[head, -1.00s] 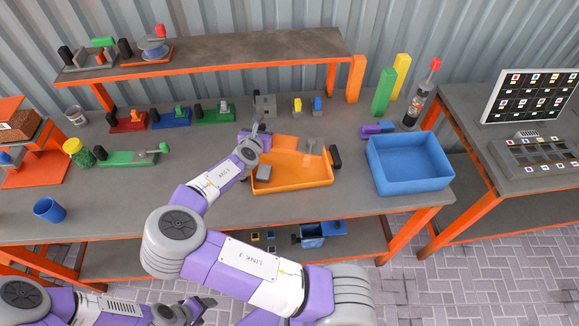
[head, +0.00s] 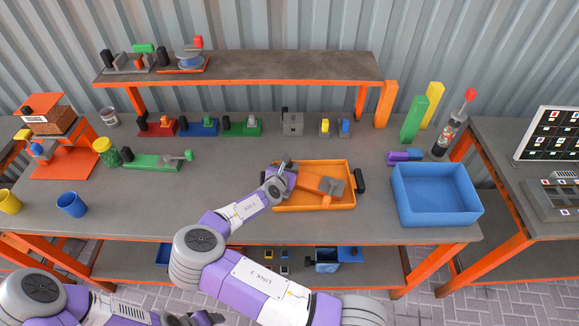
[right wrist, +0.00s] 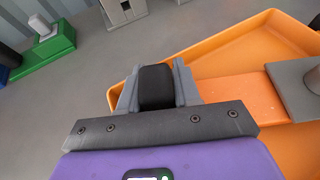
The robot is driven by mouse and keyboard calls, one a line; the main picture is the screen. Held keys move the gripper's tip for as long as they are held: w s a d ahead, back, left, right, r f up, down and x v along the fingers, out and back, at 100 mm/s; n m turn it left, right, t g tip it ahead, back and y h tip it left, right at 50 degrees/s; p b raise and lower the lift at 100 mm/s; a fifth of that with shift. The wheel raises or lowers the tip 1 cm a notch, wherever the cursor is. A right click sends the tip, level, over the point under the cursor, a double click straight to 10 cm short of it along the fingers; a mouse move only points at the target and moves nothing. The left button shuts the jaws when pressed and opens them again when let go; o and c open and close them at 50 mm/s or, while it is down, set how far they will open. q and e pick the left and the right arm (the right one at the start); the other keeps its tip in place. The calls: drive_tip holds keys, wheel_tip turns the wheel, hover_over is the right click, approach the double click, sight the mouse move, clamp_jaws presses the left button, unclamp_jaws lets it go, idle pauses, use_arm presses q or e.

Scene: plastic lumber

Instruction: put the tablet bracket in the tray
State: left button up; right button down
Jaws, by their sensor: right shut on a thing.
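My right gripper (head: 283,168) is at the tray's left back corner. In the right wrist view its jaws (right wrist: 158,88) are shut on the bracket's black end, with the orange bar (right wrist: 240,98) running right over the tray (right wrist: 225,62). My left gripper (head: 195,319) is at the bottom edge, partly cut off.
A blue bin (head: 437,208) stands right of the tray, with a purple and blue block (head: 403,157) behind it. A grey block (head: 292,124) and small yellow and blue pieces stand behind the tray. A green clamp (head: 155,161) lies left.

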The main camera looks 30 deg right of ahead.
drive_tip(key=c, duration=0.8)
unclamp_jaws()
drive_tip(key=shift+s+a+r, duration=0.1)
drive_tip(key=shift+a+r, duration=0.1)
drive_tip(key=shift+a, duration=0.1)
drive_tip(key=p+v, duration=0.1)
drive_tip(key=v, duration=1)
drive_tip(key=shift+s+a, duration=0.1)
drive_tip(key=shift+s, duration=0.1)
